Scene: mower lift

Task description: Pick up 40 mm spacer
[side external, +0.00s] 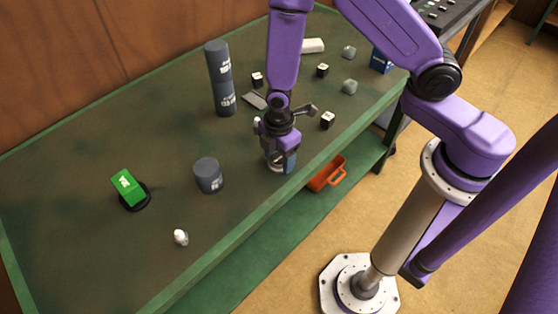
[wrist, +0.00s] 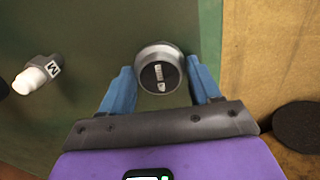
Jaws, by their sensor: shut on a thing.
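My gripper (side external: 280,160) is low over the bench near its front edge in the side view. In the wrist view, its two blue fingers (wrist: 161,76) are on either side of a round grey piece (wrist: 160,52) with a dark, labelled top, and are shut on it. Its label is too small to read, so I cannot tell if it is the 40 mm spacer. In the side view the piece is mostly hidden by the gripper. A short dark grey cylinder (side external: 208,176) and a tall one (side external: 220,80) stand upright on the bench, left of the gripper.
A green block (side external: 124,184) sits on a black round base. A small white piece (side external: 181,237) lies near the front. Small black cubes (side external: 327,120) and greyish pieces (side external: 349,87) are on the right. An orange bin (side external: 327,174) is below the bench edge. The left bench is mostly clear.

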